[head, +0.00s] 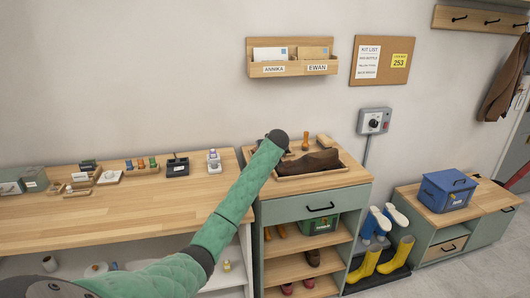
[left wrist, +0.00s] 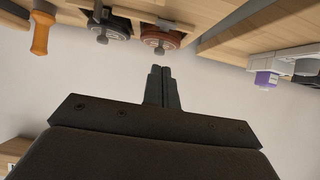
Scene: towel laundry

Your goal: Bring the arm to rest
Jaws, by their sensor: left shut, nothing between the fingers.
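My left arm (head: 235,205) in its green sleeve reaches up from the lower left in the head view. Its dark far end (head: 277,138) is in front of the back of the cabinet top. My left gripper (left wrist: 162,73) shows in the left wrist view with its two dark fingers together and nothing between them. In the head view I cannot make out the fingers. My right gripper is in neither view.
A wooden worktop (head: 120,215) with small items along its back is at left. The cabinet (head: 330,205) beside it holds a tray with a dark brown item (head: 308,163). The left wrist view, upside down, shows an orange-handled tool (left wrist: 41,33) and round tins (left wrist: 160,38) near the fingers.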

